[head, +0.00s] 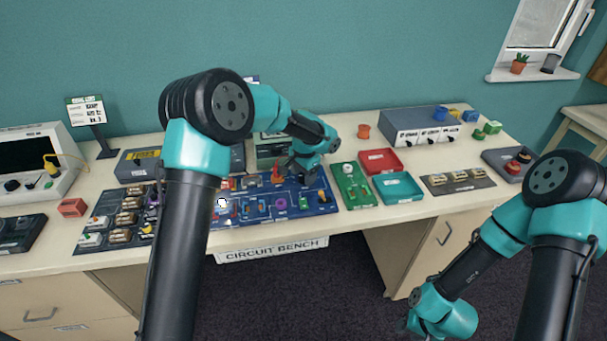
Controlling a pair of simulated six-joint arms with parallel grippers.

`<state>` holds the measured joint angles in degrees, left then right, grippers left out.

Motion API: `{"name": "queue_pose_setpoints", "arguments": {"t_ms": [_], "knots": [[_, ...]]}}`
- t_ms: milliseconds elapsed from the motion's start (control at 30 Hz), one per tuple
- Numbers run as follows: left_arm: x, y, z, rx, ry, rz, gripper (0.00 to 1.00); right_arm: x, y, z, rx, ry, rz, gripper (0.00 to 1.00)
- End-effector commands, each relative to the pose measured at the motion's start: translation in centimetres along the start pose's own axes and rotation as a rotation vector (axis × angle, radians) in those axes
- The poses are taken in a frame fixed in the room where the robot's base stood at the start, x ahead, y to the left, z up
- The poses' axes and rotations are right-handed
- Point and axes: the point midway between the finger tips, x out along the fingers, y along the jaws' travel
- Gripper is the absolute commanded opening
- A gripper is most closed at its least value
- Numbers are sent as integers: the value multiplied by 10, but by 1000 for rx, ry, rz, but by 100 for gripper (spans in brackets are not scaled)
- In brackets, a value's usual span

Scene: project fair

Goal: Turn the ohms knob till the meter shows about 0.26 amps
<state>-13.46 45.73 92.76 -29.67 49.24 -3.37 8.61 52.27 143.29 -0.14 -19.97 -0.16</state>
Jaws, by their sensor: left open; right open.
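The blue circuit board (328,208) lies on the bench with several small coloured parts on it. My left gripper (300,176) is open above the board's back right part, pointing down. Whether it touches anything there is too small to tell. A pale green box (268,150) stands behind the board, partly hidden by my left arm. It may be the meter, but no reading can be made out. I cannot pick out the ohms knob; it may be hidden by my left gripper. My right wrist is low in front of the bench, with its fingers out of view.
A green board (353,199), red tray (381,172) and teal tray (399,198) lie right of the blue board. A grey box (413,127) stands at the back. A white instrument (62,180) stands at the far left. Bare bench top shows along the front edge.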

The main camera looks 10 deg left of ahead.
Motion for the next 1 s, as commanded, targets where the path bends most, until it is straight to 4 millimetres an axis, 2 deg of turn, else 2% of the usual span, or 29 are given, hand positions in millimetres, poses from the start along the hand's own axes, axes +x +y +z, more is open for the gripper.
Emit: {"name": "queue_pose_setpoints", "arguments": {"t_ms": [167, 267, 800, 1000], "knots": [[-12, 0, -1, 0, 3, -1, 60, 0, 0, 0, 0, 0, 0, 43], [-26, 0, -1, 0, 4, -2, 60, 0, 0, 0, 0, 0, 0, 43], [-129, 0, 0, 0, 4, -2, 60, 0, 0, 0, 0, 0, 0, 43], [-160, 0, -1, 0, 3, -1, 60, 0, 0, 0, 0, 0, 0, 43]]}}
